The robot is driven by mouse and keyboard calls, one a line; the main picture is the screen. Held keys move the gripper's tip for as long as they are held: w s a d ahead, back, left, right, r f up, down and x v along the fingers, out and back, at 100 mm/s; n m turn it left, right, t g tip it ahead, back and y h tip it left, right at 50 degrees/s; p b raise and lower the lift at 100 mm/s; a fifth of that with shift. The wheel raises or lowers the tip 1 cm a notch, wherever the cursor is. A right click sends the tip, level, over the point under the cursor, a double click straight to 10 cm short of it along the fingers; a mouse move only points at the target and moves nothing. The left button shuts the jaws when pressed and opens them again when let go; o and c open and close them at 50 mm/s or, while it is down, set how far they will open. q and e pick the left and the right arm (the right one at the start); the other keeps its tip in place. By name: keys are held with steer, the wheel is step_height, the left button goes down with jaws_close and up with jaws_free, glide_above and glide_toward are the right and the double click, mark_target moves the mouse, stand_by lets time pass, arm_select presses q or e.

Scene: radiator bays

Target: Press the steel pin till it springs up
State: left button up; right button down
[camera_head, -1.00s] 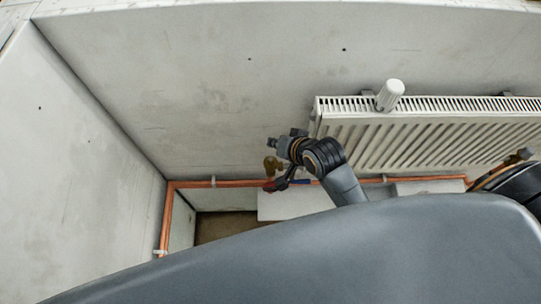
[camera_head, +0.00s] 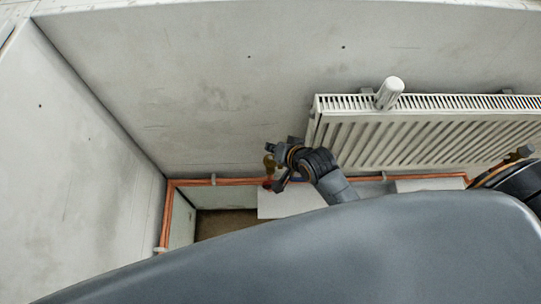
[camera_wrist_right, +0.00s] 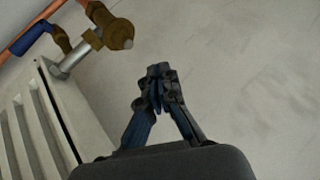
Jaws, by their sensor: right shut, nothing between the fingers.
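The brass valve body (camera_head: 268,162) sits at the lower left end of the radiator, partly behind my right arm in the head view. In the right wrist view the brass valve (camera_wrist_right: 108,30) is at the upper left, with a small pale tip on its rounded end; I cannot tell for certain whether that is the steel pin. My right gripper (camera_wrist_right: 158,80) is shut and empty, with its fingertips below and to the right of the valve in that view, apart from it. In the head view the right gripper (camera_head: 277,186) is beside the valve. My left gripper is not in view.
The white radiator (camera_head: 430,135) hangs on the wall, with a white valve head (camera_head: 390,93) on its top. A copper pipe (camera_head: 237,181) runs low along the wall. A blue handle (camera_wrist_right: 34,38) is beside the valve. The wall to the left is clear.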

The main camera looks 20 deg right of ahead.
mark_target(270, 158)
steer(key=shift+f+b, duration=0.8)
steer(key=shift+f, duration=0.7)
steer(key=shift+f, duration=0.1)
steer(key=shift+f, duration=0.3)
steer(key=shift+f, duration=0.5)
stand_by(0.8)
steer(key=shift+r, duration=0.1)
steer(key=shift+r+p, duration=0.8)
steer(key=shift+p, duration=0.05)
